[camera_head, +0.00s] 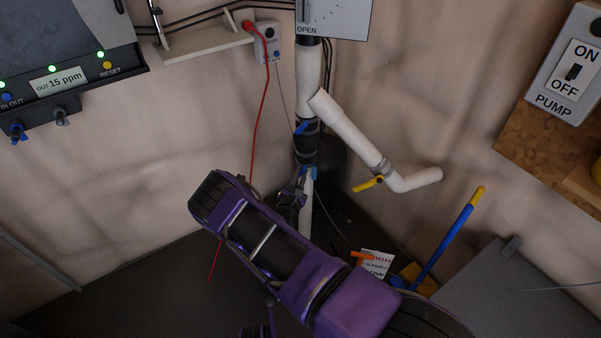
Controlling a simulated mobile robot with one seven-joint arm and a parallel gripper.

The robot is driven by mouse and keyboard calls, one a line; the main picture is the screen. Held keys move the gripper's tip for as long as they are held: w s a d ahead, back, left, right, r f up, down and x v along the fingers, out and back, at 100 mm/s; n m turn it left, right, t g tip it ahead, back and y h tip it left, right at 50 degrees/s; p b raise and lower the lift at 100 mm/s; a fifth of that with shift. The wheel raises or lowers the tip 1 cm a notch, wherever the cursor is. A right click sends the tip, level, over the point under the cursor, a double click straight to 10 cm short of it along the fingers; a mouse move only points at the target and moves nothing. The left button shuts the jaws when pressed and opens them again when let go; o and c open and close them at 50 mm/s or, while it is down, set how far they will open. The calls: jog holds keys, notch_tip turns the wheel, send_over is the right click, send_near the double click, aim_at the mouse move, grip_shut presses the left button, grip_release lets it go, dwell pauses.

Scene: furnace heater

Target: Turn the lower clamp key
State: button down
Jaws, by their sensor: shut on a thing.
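A white vertical pipe (308,75) runs down the wall in the middle of the view, with a black coupling (307,148) around it. An upper blue clamp key (301,128) sticks out at the coupling's upper part. The lower clamp key (309,174), also blue, shows at the coupling's lower end. My purple arm comes up from the bottom right, and my gripper (301,180) is at the lower key, shut on it. The fingers and arm partly hide the key, so its exact angle cannot be told.
A red cable (260,110) hangs left of the pipe. A blue-handled tool (445,240) leans at right. A pump switch box (568,70) is at upper right.

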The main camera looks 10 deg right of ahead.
jog(key=shift+m, duration=0.6)
jog(key=c, duration=0.8)
grip_release()
jog(key=shift+c, duration=0.2)
jog(key=shift+s, duration=0.1)
jog(key=p+v, duration=0.2)
jog(key=v, duration=1.5)
jog(key=shift+s+a, duration=0.1)
jog(key=shift+a, duration=0.05)
